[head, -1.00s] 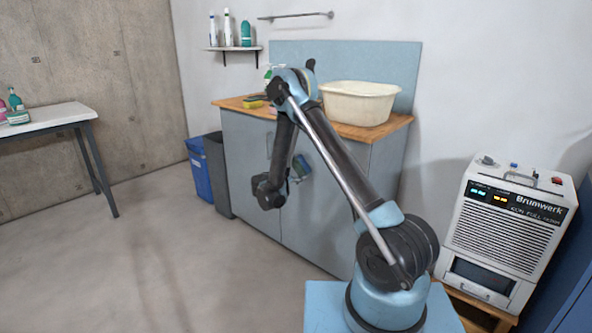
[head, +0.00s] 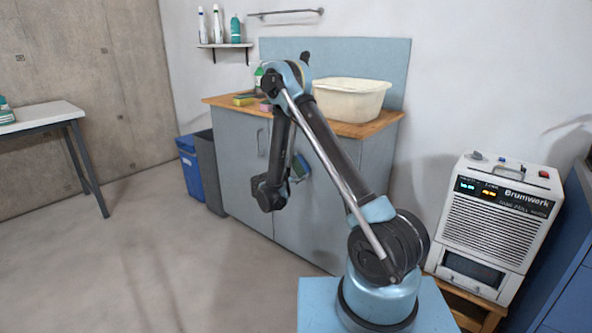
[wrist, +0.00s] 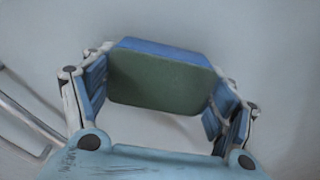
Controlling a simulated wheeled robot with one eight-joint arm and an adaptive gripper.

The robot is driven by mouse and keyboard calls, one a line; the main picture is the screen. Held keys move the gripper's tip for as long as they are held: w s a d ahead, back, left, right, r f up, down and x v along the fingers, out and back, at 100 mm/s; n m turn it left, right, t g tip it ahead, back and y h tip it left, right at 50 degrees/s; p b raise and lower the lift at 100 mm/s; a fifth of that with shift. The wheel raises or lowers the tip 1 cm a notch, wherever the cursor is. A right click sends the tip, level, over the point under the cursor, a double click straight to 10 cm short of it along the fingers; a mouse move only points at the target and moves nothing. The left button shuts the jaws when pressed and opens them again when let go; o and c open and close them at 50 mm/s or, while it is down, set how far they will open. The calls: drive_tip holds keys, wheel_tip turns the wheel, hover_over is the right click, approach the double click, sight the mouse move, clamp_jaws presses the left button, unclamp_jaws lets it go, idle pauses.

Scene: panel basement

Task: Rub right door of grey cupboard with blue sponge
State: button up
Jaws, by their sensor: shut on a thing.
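The grey cupboard (head: 238,200) stands against the wall under a wooden worktop. Its right door (head: 318,220) is closed and partly hidden by my arm. My gripper (head: 299,168) is in front of that door's upper part, largely hidden by my arm. In the wrist view, my gripper (wrist: 160,88) is shut on the blue sponge (wrist: 165,50), whose dark green side faces the camera. The pale grey surface of the door fills the background behind it. I cannot tell whether the sponge touches the door. A bar handle (wrist: 25,110) shows at the left of the wrist view.
On the worktop (head: 216,100) are a cream basin (head: 350,100) and a yellow-green sponge (head: 244,100). Blue and grey bins (head: 190,165) stand left of the cupboard. A Brumwerk machine (head: 500,215) stands at right. The floor at left is open.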

sight(297, 161)
drive_tip(key=shift+d+r, duration=0.1)
drive_tip(key=shift+r, duration=0.75)
drive_tip(key=shift+w+a, duration=0.5)
drive_tip(key=shift+a, duration=0.3)
drive_tip(key=shift+w+a, duration=0.5)
drive_tip(key=shift+a, duration=0.3)
drive_tip(key=shift+w+d+r, duration=0.1)
drive_tip(key=shift+d+r, duration=0.2)
drive_tip(key=shift+r, duration=0.45)
drive_tip(key=shift+s+d, duration=1.2)
drive_tip(key=shift+d, duration=0.15)
drive_tip(key=shift+a, duration=0.1)
